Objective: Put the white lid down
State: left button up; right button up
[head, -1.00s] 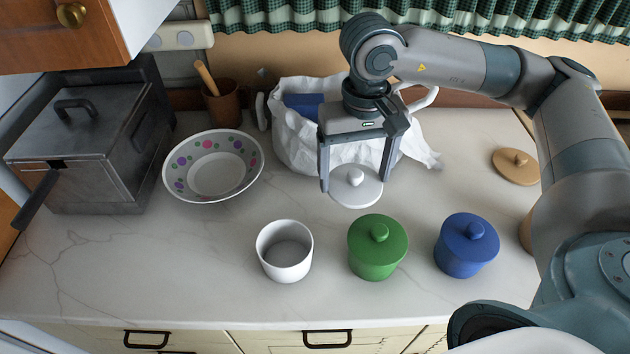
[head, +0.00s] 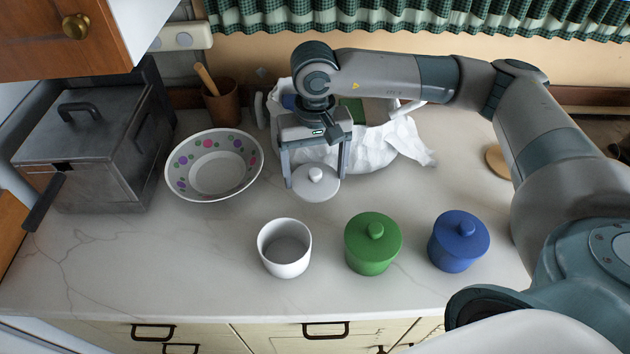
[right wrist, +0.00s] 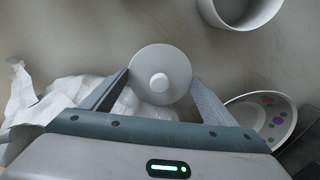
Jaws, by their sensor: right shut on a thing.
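The white lid (head: 315,184) is a round disc with a small knob. My right gripper (head: 316,178) is shut on the lid and holds it level in front of the white crumpled bag. In the right wrist view the lid (right wrist: 160,76) sits between the two fingers, knob towards the camera. An open white pot (head: 285,250) stands nearer the front, below the lid in the head view. The pot's rim also shows at the top of the right wrist view (right wrist: 240,22). The left gripper is out of view.
A green lidded pot (head: 373,246) and a blue lidded pot (head: 459,242) stand right of the white pot. A dotted bowl (head: 214,190) is at left, beside a metal box (head: 80,150). The white bag (head: 385,150) is behind. A brown lid (head: 497,162) is partly hidden by my arm.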

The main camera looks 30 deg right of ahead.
aim_at(315, 185)
jog(key=shift+f+p, duration=0.4)
jog(key=shift+f, duration=0.1)
notch_tip(315, 185, down, 2)
jog(key=shift+p, duration=0.5)
jog(key=shift+f, duration=0.5)
jog(key=shift+f+b, duration=0.25)
jog(key=shift+b, duration=0.15)
jog(key=shift+f+b, duration=0.25)
jog(key=shift+b, duration=0.15)
jog(key=o, duration=1)
jog(key=shift+r, duration=0.15)
